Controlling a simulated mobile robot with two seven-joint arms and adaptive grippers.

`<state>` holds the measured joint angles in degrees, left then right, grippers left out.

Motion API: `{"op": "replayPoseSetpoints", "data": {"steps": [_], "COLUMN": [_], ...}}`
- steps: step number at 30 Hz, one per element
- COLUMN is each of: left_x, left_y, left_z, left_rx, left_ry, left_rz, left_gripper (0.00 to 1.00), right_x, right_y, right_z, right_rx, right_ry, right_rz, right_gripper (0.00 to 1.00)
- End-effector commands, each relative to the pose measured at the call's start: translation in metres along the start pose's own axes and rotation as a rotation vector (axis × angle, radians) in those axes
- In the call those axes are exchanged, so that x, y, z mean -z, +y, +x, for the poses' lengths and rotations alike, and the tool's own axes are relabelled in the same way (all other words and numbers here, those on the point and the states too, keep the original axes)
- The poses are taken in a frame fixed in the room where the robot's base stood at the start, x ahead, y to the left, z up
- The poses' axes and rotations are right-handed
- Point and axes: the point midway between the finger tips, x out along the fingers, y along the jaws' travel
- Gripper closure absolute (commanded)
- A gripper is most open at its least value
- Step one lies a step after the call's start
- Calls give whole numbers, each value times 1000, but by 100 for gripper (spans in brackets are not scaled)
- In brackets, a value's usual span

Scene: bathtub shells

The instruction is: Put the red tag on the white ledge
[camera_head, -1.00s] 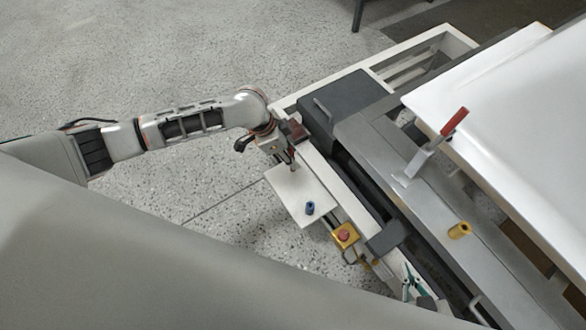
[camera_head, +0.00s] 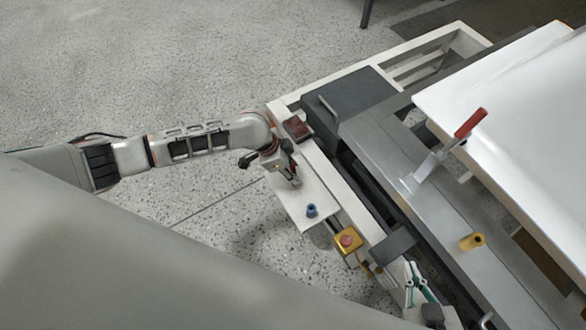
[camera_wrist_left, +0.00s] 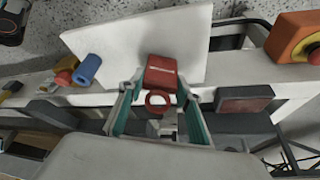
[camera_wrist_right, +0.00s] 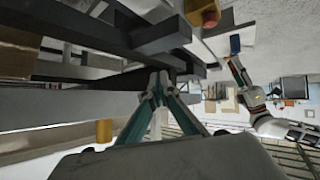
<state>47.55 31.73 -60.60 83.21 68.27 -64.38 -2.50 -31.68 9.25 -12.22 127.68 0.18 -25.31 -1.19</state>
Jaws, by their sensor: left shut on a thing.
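The red tag (camera_wrist_left: 160,75), a short tube with a ring end, sits between the fingers of my left gripper (camera_wrist_left: 157,88), which is shut on it. In the left wrist view it overlaps the edge of a flat white ledge (camera_wrist_left: 115,42); I cannot tell whether it touches. In the head view my left gripper (camera_head: 296,183) is over the inner part of the white ledge (camera_head: 308,196), and the tag is hidden. My right gripper (camera_wrist_right: 160,76) has its fingertips together with nothing visible between them; it also shows at the bottom of the head view (camera_head: 413,268).
A blue tube (camera_head: 312,210) stands on the white ledge. A yellow box with a red button (camera_head: 347,241) is just beyond it. A dark red block (camera_head: 297,127) lies on the rail behind my gripper. A yellow tube (camera_head: 472,241) and a red-handled scraper (camera_head: 452,145) are on the grey beam.

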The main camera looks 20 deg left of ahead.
Motion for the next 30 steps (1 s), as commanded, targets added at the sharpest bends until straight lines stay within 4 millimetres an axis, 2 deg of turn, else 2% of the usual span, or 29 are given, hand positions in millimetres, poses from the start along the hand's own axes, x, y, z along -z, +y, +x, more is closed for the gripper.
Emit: {"op": "replayPoseSetpoints", "data": {"steps": [5,6,7,8,20,25,30], "left_x": [-2,-2,-2,-2,0,3,4], "left_y": [1,0,0,0,-1,-3,-4], "left_z": [4,4,4,4,-2,-30,-68], "left_rx": [-1,-1,-1,-1,1,8,10], "left_ry": [0,0,0,0,0,3,4], "left_rz": [-1,-1,-1,-1,1,3,5], "left_gripper": [81,58,51,49,49,49,49], "right_x": [-5,-6,-6,-6,-6,6,2], "right_y": [-1,-1,-1,-1,-1,5,8], "right_z": [0,0,0,-1,-2,-4,-8], "right_rx": [2,2,2,2,1,-9,-17], "right_ry": [-8,-8,-9,-10,-11,6,-7], "right_rz": [2,2,2,2,2,-4,-6], "right_gripper": [100,100,100,100,100,100,100]}}
